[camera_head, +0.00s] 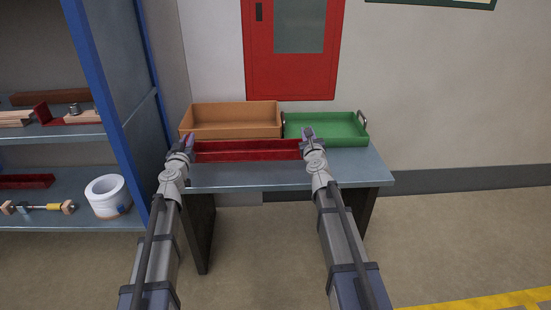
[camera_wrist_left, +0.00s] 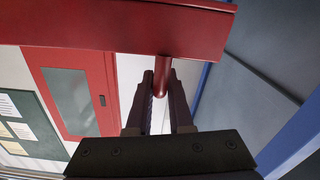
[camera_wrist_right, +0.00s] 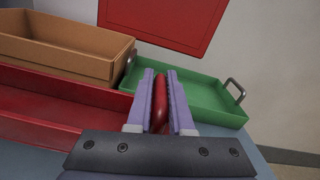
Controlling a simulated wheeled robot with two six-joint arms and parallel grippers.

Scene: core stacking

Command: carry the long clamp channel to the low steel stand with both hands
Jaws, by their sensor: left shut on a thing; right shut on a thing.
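The long red clamp channel (camera_head: 247,151) lies level between my two grippers, over the near part of the low steel stand (camera_head: 352,167). I cannot tell whether it touches the stand's top. My left gripper (camera_head: 186,140) is at its left end, shut on a red handle of the channel (camera_wrist_left: 162,78). My right gripper (camera_head: 309,136) is at its right end, shut on another red handle (camera_wrist_right: 161,102). The channel's trough (camera_wrist_right: 62,105) shows on the left in the right wrist view. The channel also crosses the top of the left wrist view (camera_wrist_left: 110,24).
An orange-brown tray (camera_head: 235,121) and a green tray with handles (camera_head: 340,125) stand behind the channel on the stand. A blue-framed shelf (camera_head: 115,75) with a white roll (camera_head: 108,196) is close on the left. A red wall cabinet (camera_head: 290,85) hangs behind.

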